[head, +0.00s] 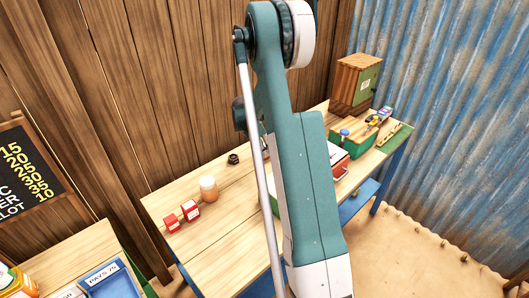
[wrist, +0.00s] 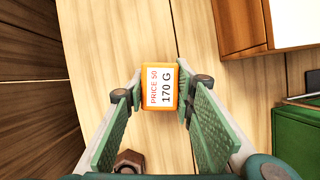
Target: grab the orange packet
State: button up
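The orange packet (wrist: 160,86) shows in the wrist view, with a white label reading PRICE 50 and 170 G. My gripper (wrist: 160,82) is open around it, with one green padded finger on each side. The fingertips lie close beside the packet's left and right edges; contact with it cannot be made out. In the head view, my arm hides the packet and the gripper.
The wrist view shows a wooden box with a white top (wrist: 296,22), a green box (wrist: 298,135) and a brown nut-like piece (wrist: 129,160).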

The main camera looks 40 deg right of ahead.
jog(key=shift+r, duration=0.2)
notch_tip(320, 180, up, 10)
jog(key=shift+f, duration=0.15)
dwell(0.6)
dwell(0.6)
